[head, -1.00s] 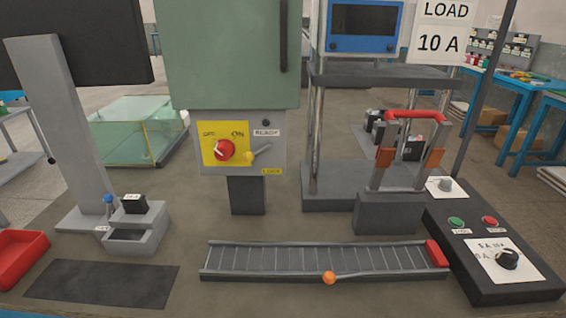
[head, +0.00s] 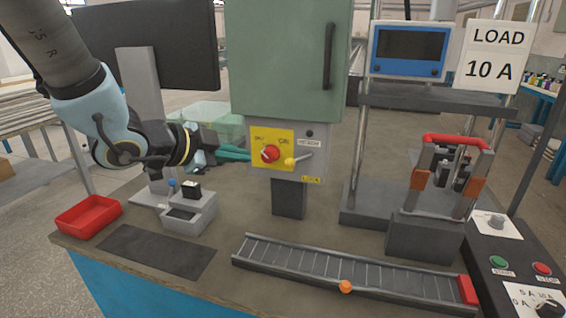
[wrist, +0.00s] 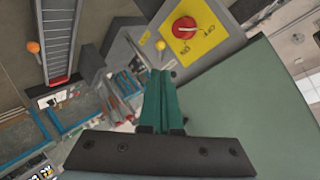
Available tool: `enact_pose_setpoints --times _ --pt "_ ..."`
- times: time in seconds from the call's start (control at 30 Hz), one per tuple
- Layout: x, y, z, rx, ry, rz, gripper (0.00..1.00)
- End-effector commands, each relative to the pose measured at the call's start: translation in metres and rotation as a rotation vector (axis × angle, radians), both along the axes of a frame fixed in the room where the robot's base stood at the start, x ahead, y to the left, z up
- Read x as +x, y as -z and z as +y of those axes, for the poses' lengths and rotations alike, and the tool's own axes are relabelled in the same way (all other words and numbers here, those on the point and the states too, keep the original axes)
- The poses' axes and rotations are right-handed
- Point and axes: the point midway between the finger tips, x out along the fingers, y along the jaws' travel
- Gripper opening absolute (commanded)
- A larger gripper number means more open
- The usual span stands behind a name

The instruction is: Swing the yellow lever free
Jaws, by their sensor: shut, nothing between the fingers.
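The yellow lever (head: 289,162) is on the front of the grey switch box, right of the red knob (head: 270,154). It shows a yellow ball with a grey bar slanting up to the right. In the wrist view the yellow ball (wrist: 160,45) is just beyond my fingertips, beside the yellow plate (wrist: 197,38). My gripper (head: 246,154) reaches in from the left with teal fingers, at the left side of the box. In the wrist view my gripper (wrist: 161,73) has its fingers together and empty. I see no contact with the lever.
The green cabinet (head: 285,60) stands directly above the switch box. Below are a small grey holder (head: 190,222) with a black block, a red tray (head: 88,216), a dark mat (head: 155,252) and a ribbed track (head: 340,272). A press-like frame (head: 385,205) stands at the right.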

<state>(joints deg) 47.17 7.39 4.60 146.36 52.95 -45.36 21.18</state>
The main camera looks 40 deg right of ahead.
Motion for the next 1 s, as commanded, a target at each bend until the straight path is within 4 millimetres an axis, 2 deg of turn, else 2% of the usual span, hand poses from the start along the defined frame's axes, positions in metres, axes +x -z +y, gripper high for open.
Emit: enact_pose_setpoints --times 0.17,0.37,0.8,1.0 --pt "0.001 0.001 -0.005 0.001 -0.001 0.002 0.00" --pt "0.003 0.010 -0.023 0.004 0.001 0.004 0.00" --pt "0.014 0.047 -0.095 0.003 0.001 0.001 0.00" --pt "0.017 0.058 -0.115 0.003 -0.002 0.002 0.00"
